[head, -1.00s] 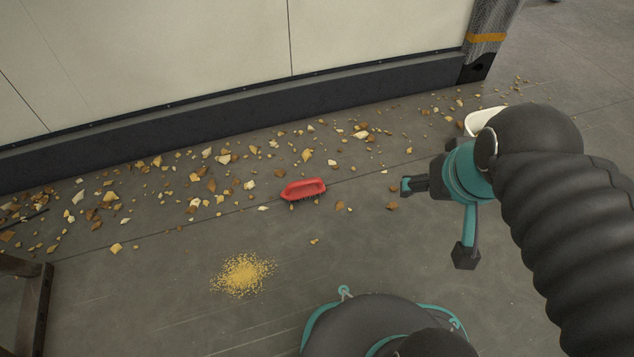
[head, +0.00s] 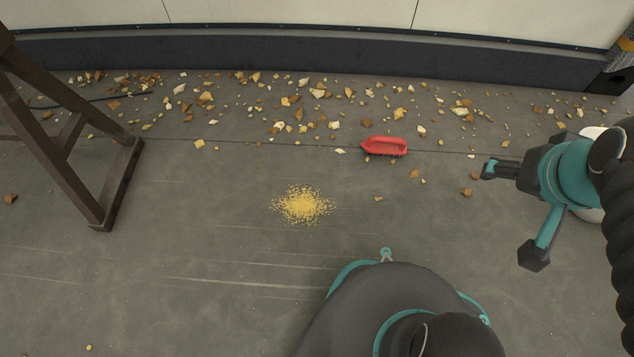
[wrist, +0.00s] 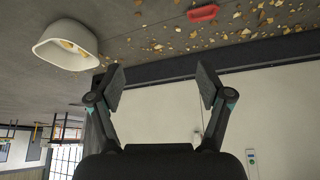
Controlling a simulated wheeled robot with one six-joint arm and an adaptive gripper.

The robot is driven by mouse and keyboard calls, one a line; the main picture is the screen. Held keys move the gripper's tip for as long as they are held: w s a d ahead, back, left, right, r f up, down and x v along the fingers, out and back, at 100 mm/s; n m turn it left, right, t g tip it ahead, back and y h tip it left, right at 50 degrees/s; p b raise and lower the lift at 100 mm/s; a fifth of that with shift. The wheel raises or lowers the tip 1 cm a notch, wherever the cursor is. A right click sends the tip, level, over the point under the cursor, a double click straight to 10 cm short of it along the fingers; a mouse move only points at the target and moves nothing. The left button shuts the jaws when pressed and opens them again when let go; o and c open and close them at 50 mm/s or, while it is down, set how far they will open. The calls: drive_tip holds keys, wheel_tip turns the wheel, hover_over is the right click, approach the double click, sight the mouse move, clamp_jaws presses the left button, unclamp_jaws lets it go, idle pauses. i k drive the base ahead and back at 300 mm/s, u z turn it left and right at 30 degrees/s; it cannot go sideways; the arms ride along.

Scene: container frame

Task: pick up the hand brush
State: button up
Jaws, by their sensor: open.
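The red hand brush (head: 384,146) lies on the grey floor with its dark bristles down, right of centre in the head view. It also shows at the top of the wrist view (wrist: 203,13). My gripper (head: 512,212) is open and empty, to the right of the brush and apart from it in the head view. In the wrist view its two fingers (wrist: 162,88) are spread, with the wall behind them.
Brown and pale chips (head: 298,100) are scattered along the wall base (head: 300,58). A yellow crumb pile (head: 303,205) lies left of the brush. A brown wooden frame (head: 112,190) stands at left. A white tub (wrist: 66,46) shows in the wrist view. The left-centre floor is mostly clear.

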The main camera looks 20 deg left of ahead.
sight(380, 144)
drive_tip(key=u, duration=1.55)
drive_tip(key=k, duration=1.5)
drive_tip(key=z, duration=0.9)
drive_tip(key=i, duration=1.8)
drive_tip(key=u, duration=0.6)
